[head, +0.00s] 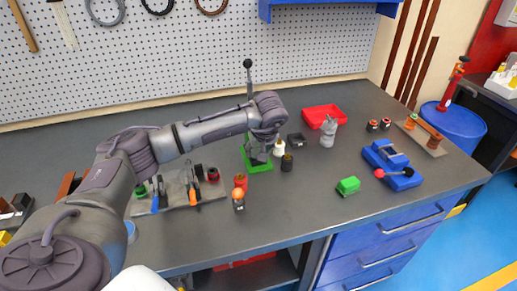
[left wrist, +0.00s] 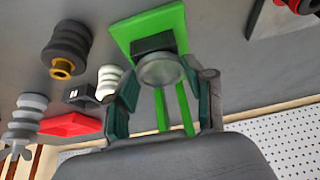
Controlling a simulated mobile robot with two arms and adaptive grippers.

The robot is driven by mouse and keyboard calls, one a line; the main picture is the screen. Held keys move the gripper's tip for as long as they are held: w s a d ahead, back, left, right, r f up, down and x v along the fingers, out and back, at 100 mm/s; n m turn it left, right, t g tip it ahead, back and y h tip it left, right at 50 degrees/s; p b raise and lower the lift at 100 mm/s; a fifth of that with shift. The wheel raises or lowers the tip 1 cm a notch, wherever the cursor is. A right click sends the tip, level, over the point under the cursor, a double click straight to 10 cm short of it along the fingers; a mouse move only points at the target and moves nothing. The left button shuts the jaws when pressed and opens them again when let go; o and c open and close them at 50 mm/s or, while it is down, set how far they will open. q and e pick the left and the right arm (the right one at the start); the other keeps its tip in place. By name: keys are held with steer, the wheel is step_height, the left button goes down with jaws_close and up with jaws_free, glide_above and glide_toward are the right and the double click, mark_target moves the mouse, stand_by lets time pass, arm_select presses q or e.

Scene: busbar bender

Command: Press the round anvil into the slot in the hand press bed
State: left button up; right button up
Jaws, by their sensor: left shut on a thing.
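The green hand press stands at the middle of the bench, mostly behind my left arm. Its base plate (head: 262,167) and black-knobbed lever (head: 248,64) show in the head view. In the left wrist view, its green plate (left wrist: 128,30) carries a dark bed block (left wrist: 152,43), with two green posts beside it. My left gripper (head: 259,157) is over the press base, its fingers closed on the sides of a round grey anvil (left wrist: 161,71). The anvil overlaps the bed block's edge in that view; I cannot tell whether they touch. The slot is hidden. My right gripper is not in view.
A white insulator (head: 279,148) and a dark one (head: 287,163) stand close right of the press. A tool board (head: 178,200) lies left. A red bin (head: 318,116), green block (head: 348,186) and blue fixture (head: 404,180) are right.

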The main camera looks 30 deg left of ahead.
arm_select(q)
steer(key=shift+s+f, duration=0.1)
steer(key=shift+f, duration=0.15)
steer(key=o, duration=1.5)
steer(key=shift+d+r, duration=0.1)
steer(key=shift+r, duration=0.1)
steer(key=v, duration=1.1)
steer(key=shift+r, duration=0.3)
steer(key=shift+s+d+f, duration=0.1)
